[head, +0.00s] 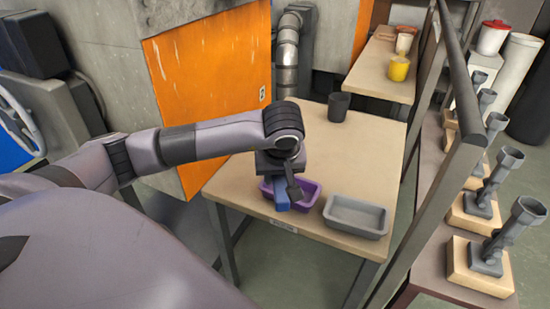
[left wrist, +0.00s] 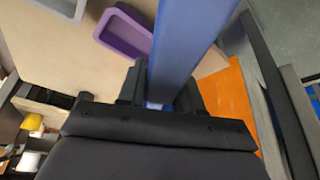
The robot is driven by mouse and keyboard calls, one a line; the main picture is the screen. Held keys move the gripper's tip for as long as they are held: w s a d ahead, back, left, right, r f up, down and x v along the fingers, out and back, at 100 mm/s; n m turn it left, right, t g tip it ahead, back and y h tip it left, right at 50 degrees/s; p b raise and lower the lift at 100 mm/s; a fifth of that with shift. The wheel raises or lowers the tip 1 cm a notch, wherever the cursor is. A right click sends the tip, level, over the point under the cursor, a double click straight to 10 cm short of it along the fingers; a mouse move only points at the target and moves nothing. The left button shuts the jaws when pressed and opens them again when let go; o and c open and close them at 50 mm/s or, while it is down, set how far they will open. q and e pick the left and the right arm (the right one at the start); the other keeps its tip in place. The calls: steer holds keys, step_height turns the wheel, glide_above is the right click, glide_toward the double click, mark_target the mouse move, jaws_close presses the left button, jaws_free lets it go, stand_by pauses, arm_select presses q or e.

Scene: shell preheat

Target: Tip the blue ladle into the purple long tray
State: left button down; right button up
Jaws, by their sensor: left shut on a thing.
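My left gripper (head: 289,182) is above the table's front part, over the purple long tray (head: 308,194). It is shut on the blue ladle (head: 281,195), whose long blue part hangs down in front of the tray's left part. In the left wrist view the blue ladle (left wrist: 190,45) runs up and away from between the dark fingers (left wrist: 160,95). The purple tray (left wrist: 125,32) shows there just left of the ladle. The ladle's bowl and its contents cannot be made out. My right gripper is not in view.
A grey tray (head: 356,215) stands right of the purple tray on the wooden table (head: 250,172). A dark cup (head: 339,106) stands at the table's back. A shelf with yellow cup (head: 399,68) is behind. A rack of several grey fittings (head: 497,190) flanks the right side.

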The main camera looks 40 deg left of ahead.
arm_select(q)
steer(key=shift+s+d+f, duration=0.1)
steer(key=shift+s+d, duration=0.1)
steer(key=shift+f+b, duration=0.55)
steer(key=shift+f, duration=0.2)
steer(key=f+g+y, duration=0.1)
steer(key=g+y+p, duration=0.1)
steer(key=f+y, duration=0.1)
steer(key=shift+s+a+f+m+g, duration=0.2)
steer(key=shift+a+f+m+g, duration=0.1)
steer(key=shift+f+m+g, duration=0.1)
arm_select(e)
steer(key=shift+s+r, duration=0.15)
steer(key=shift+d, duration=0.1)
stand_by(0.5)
arm_select(q)
steer(key=shift+r+g+y+p, duration=0.1)
steer(key=shift+g+y+p, duration=0.3)
steer(key=shift+p, duration=0.15)
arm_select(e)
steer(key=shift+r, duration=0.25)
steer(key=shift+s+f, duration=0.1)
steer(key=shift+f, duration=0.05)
